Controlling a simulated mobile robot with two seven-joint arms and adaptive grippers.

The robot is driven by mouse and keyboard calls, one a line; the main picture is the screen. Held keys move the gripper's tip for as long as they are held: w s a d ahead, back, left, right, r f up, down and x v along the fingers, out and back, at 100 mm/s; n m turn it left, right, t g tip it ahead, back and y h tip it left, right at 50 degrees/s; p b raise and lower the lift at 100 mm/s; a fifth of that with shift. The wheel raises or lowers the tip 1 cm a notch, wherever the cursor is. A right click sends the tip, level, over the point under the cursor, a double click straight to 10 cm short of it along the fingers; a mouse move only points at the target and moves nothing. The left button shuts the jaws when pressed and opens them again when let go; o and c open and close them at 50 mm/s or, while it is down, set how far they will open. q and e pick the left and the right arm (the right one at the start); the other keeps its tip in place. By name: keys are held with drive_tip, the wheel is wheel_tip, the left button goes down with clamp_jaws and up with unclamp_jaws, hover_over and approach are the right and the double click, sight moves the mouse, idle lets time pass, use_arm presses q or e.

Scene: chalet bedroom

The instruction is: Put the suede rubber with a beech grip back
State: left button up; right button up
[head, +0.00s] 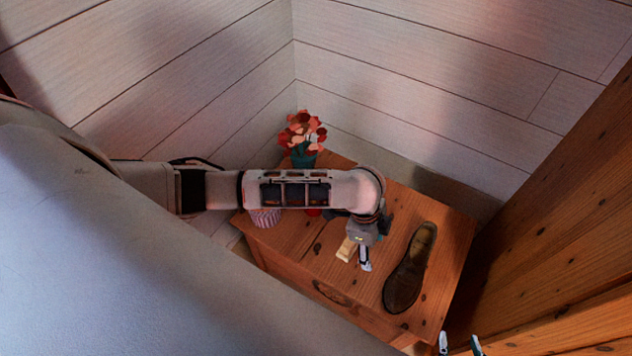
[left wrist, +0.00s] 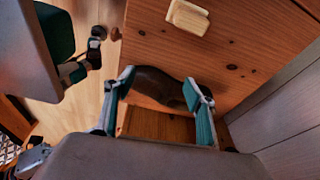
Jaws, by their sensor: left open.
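A small pale wooden block, which looks like the suede rubber with its beech grip (head: 346,249), lies on the wooden table (head: 300,262). It also shows at the top of the left wrist view (left wrist: 188,17). A dark brown shoe (head: 410,268) lies to its right. My left gripper (head: 365,262) is over the table between the block and the shoe. In the left wrist view its fingers (left wrist: 165,88) are spread and empty, with the shoe (left wrist: 158,86) beyond them. My right gripper (head: 460,344) shows only its separated fingertips at the bottom edge.
A pot of red flowers (head: 303,140) stands at the table's back corner. A striped cup (head: 266,217) is at the left, partly behind my left arm. A red thing (head: 313,212) is mostly hidden. Plank walls close the back; a wooden panel (head: 560,230) rises on the right.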

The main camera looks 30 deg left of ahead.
use_arm(q)
drive_tip(key=s+d+n+t+h, duration=0.2)
drive_tip(key=s+d+n+h, duration=0.15)
drive_tip(key=d, duration=0.35)
drive_tip(key=s+a+n+t+y, duration=0.2)
drive_tip(key=s+a+n+t, duration=0.1)
drive_tip(key=a, duration=0.7)
drive_tip(key=s+a+f+n+t+y, duration=0.1)
drive_tip(key=s+a+n+t, duration=0.3)
drive_tip(key=a, duration=0.6)
drive_tip(key=shift+s+a+f+n+t+y, duration=0.15)
drive_tip(key=shift+s+n+t+y, duration=0.3)
drive_tip(key=shift+n, duration=0.6)
drive_tip(key=shift+w, duration=0.15)
